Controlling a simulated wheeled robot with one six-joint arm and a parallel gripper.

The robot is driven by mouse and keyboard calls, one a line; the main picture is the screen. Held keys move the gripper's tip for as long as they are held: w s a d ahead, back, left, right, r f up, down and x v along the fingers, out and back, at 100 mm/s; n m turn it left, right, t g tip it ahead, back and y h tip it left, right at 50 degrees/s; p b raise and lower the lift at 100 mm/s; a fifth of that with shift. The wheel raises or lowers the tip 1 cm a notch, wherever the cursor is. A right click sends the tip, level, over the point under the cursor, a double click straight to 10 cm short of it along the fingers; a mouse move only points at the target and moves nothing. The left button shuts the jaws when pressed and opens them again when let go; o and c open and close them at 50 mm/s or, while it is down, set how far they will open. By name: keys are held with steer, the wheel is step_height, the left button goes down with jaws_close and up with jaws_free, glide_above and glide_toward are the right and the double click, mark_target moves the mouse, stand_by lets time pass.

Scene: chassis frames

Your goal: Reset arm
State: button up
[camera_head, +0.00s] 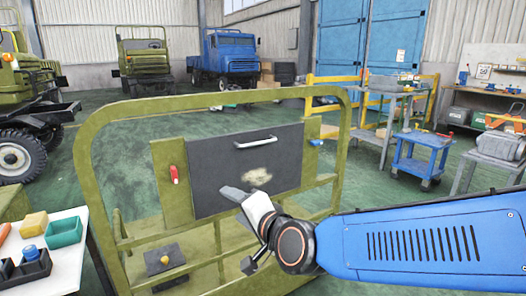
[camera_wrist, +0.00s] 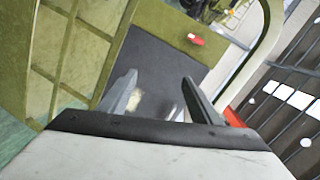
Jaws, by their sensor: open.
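My blue arm reaches in from the right in the head view. My gripper (camera_head: 236,194) is in front of the dark grey panel (camera_head: 222,160), near its lower middle. In the wrist view my gripper (camera_wrist: 158,88) shows two grey fingers spread apart, with nothing held between them. The panel (camera_wrist: 160,62) lies beyond the fingers. It has a white handle (camera_head: 256,142) near its top and a pale worn patch (camera_head: 258,175). I cannot tell whether a fingertip touches the panel.
An olive tube frame (camera_head: 92,190) surrounds the panel. A red knob (camera_head: 174,174) is left of it, a blue one (camera_head: 316,143) right. A white table (camera_head: 62,262) with a green bin (camera_head: 65,232) stands at left. A blue cart (camera_head: 418,160) stands at right. Green floor lies behind.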

steer(key=s+d+f+n+g+h, duration=0.2)
steer(key=d+f+n, duration=0.1)
steer(key=d, duration=0.7)
steer(key=s+d+f+n+g+h, duration=0.2)
steer(key=s+d+f, duration=0.15)
steer(key=d, duration=0.75)
steer(key=s+d+f+n+g+h, duration=0.1)
steer(key=s+d+f+g+h, duration=0.1)
steer(key=s+d, duration=0.4)
steer(key=s+d+f+n+g+h, duration=0.1)
steer(key=s+d+f+h, duration=0.1)
steer(key=s+d, duration=0.4)
steer(key=d+f, duration=0.1)
steer(key=d, duration=0.2)
steer(key=shift+s+f+g+h, duration=0.25)
steer(key=shift+s+g+h, duration=0.15)
